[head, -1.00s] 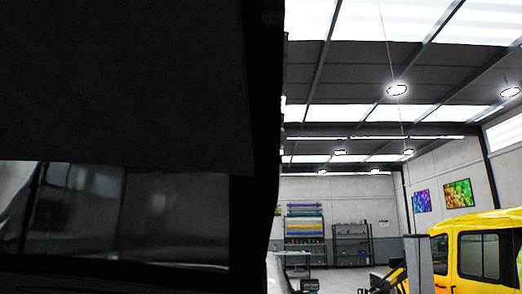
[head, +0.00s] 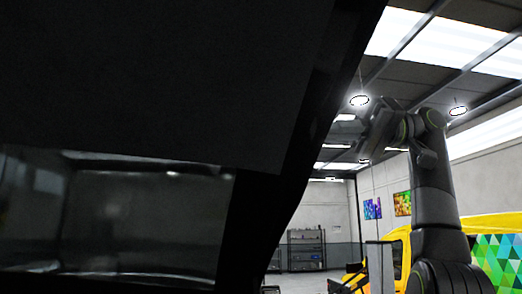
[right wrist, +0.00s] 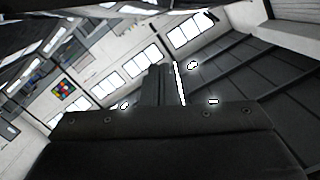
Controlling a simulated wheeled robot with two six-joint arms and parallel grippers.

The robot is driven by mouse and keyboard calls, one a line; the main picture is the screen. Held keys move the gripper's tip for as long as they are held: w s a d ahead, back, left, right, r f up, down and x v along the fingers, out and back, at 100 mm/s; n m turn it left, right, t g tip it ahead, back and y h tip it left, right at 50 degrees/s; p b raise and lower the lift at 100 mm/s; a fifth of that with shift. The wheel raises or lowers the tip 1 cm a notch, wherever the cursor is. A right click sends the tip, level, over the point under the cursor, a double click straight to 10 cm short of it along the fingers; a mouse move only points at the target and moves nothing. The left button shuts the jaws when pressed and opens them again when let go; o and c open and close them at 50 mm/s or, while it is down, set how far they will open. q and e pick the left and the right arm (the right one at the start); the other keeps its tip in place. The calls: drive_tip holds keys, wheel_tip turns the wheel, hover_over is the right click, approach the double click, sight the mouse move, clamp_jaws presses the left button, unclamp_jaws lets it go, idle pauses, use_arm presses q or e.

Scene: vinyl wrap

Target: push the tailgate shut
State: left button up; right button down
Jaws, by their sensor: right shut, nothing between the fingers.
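The tailgate appears as a large dark panel (head: 150,80) filling the left and upper part of the head view, very close. Its slanted right edge runs from top centre down to the bottom. How far open it stands cannot be told. My right arm rises on the right of the head view, bent at the top toward the panel's edge. My right gripper (right wrist: 165,84) points up in the right wrist view, its dark fingers together with nothing between them. No contact with the tailgate is visible. My left gripper is out of view.
A dim window-like area (head: 140,225) lies below the panel. A yellow vehicle (head: 480,222) stands on the right behind my right arm. A shelf rack (head: 305,250) stands at the far wall. Lamps (head: 359,100) hang from the ceiling.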

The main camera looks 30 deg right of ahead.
drive_tip(key=x, duration=0.4)
drive_tip(key=p+x, duration=0.1)
drive_tip(key=x, duration=0.4)
drive_tip(key=shift+s+r, duration=0.15)
drive_tip(key=shift+r, duration=0.05)
drive_tip(key=shift+s+a+f, duration=0.15)
drive_tip(key=shift+a+f, duration=0.25)
drive_tip(key=shift+f, duration=0.15)
drive_tip(key=shift+s+a+f, duration=0.2)
drive_tip(key=shift+a+f, duration=0.15)
drive_tip(key=shift+f, duration=0.2)
drive_tip(key=shift+s+d+f, duration=0.1)
drive_tip(key=shift+s+f, duration=0.1)
drive_tip(key=shift+s+f+p, duration=0.3)
drive_tip(key=shift+f, duration=0.1)
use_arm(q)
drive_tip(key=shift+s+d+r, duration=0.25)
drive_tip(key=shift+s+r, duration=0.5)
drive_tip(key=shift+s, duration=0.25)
use_arm(e)
drive_tip(key=shift+a+f, duration=0.15)
drive_tip(key=shift+a, duration=0.1)
